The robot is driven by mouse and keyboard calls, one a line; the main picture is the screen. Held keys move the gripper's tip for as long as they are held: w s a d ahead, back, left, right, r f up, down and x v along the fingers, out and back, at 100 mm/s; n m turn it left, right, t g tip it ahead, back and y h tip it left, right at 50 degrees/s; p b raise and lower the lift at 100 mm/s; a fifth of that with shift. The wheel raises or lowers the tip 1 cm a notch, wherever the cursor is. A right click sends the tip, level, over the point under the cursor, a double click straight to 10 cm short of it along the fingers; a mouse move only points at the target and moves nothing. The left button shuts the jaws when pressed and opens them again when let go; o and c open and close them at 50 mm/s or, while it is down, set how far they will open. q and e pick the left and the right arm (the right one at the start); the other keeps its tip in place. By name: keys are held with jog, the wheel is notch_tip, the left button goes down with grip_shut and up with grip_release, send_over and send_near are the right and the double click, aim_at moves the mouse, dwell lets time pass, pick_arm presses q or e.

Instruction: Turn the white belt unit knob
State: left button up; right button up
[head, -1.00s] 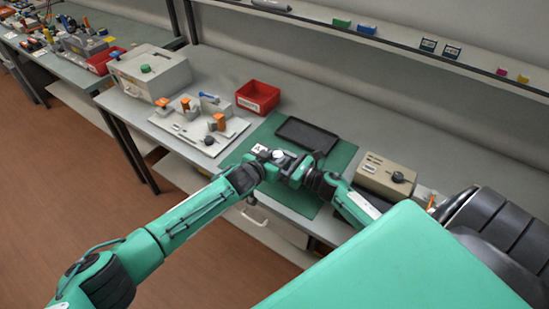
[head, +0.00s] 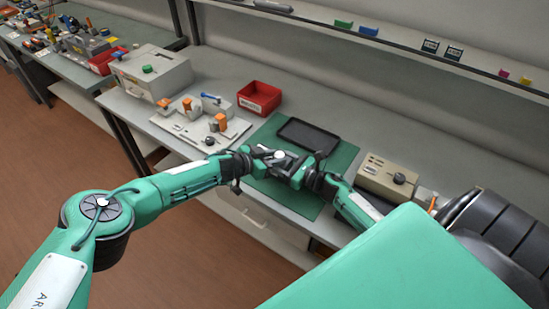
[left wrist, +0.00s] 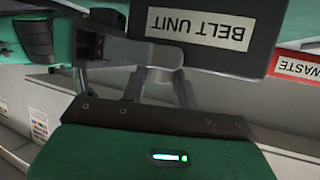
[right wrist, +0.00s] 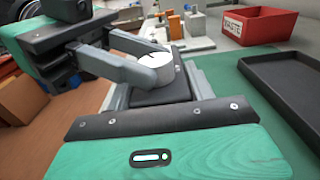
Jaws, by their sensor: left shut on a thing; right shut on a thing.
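The belt unit is a small dark block with a white "BELT UNIT" label, which reads upside down in the left wrist view (left wrist: 265,35). Its white round knob (right wrist: 155,68) is on top, with a dark line on its face; it also shows in the head view (head: 279,155). My left gripper (right wrist: 148,58) comes in from the left and is shut on the knob, one finger on each side. My right gripper (head: 292,170) is shut on the belt unit's body from the near right. The knob's underside and the right fingers' contact are partly hidden.
A green mat (head: 340,165) lies under the work, with a black tray (head: 308,135) behind. A red waste bin (head: 259,97) stands at the back. A pale board (head: 190,135) with orange-knobbed parts is left, a beige box (head: 387,178) right.

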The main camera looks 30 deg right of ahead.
pick_arm(q)
jog(key=shift+s+m+g, duration=0.1)
jog(key=shift+m+g, duration=0.3)
jog(key=shift+g, duration=0.1)
jog(key=o, duration=1)
jog(key=shift+a, duration=0.1)
jog(key=shift+w+a+r, duration=0.15)
jog(key=shift+w+a, duration=0.05)
jog(key=shift+a, duration=0.45)
jog(key=v, duration=1)
jog(key=shift+a+r, duration=0.2)
jog(key=shift+r, duration=0.1)
jog(key=shift+s, duration=0.1)
